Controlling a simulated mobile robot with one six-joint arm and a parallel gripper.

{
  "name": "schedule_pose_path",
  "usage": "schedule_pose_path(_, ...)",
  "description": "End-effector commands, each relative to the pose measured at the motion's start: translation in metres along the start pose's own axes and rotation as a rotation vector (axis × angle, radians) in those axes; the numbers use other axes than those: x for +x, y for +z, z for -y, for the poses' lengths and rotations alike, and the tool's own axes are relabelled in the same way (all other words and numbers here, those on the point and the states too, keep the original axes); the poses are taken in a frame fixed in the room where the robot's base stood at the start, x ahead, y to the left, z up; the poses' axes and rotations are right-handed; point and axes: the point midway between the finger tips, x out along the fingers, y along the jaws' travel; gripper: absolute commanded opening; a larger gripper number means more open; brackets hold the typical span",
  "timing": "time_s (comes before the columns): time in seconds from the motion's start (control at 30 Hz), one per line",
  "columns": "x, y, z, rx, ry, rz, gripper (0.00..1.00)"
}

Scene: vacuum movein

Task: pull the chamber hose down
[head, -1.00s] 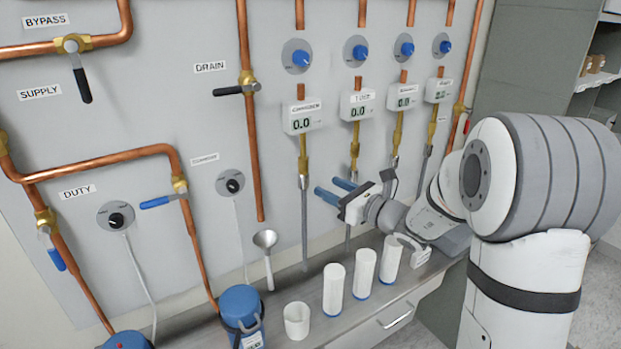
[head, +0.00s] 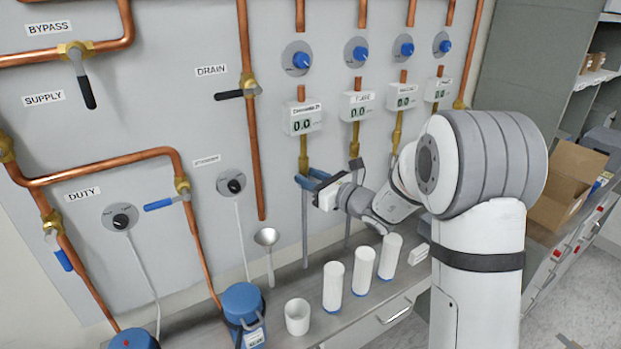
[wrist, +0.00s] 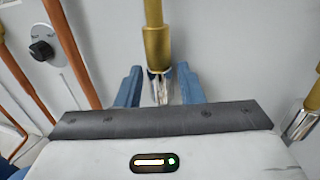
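The chamber hose (head: 305,232) is a thin grey tube hanging below the brass fitting (head: 303,153) of the leftmost gauge, labelled "CHAMBER". My gripper (head: 309,180), with blue fingers, is at the hose's upper end, just under the fitting. In the wrist view, the hose's shiny upper end (wrist: 160,90) meets the brass fitting (wrist: 157,45) and lies between my two fingers (wrist: 159,78). A narrow gap shows on each side of it, so the gripper looks open around the hose. The hose's lower part is hidden there by my gripper body.
Several similar hose lines hang to the right, one beside my gripper in the wrist view (wrist: 303,125). Below, the bench (head: 275,318) holds white cylinders (head: 333,287), a white cup (head: 297,317) and a blue container (head: 242,303). A copper drain pipe (head: 255,160) runs to the left.

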Motion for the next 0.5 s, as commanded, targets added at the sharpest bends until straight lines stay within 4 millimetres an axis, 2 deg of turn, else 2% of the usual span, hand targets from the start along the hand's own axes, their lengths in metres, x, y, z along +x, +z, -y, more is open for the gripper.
schedule_pose_path(0.07,-0.0001,0.0001,-0.0001,0.0,0.0,0.0,0.28)
schedule_pose_path(0.4,-0.0002,0.0001,-0.0001,0.0,0.0,0.0,0.0)
schedule_pose_path(0.5,-0.0002,0.0001,-0.0001,0.0,0.0,0.0,0.0)
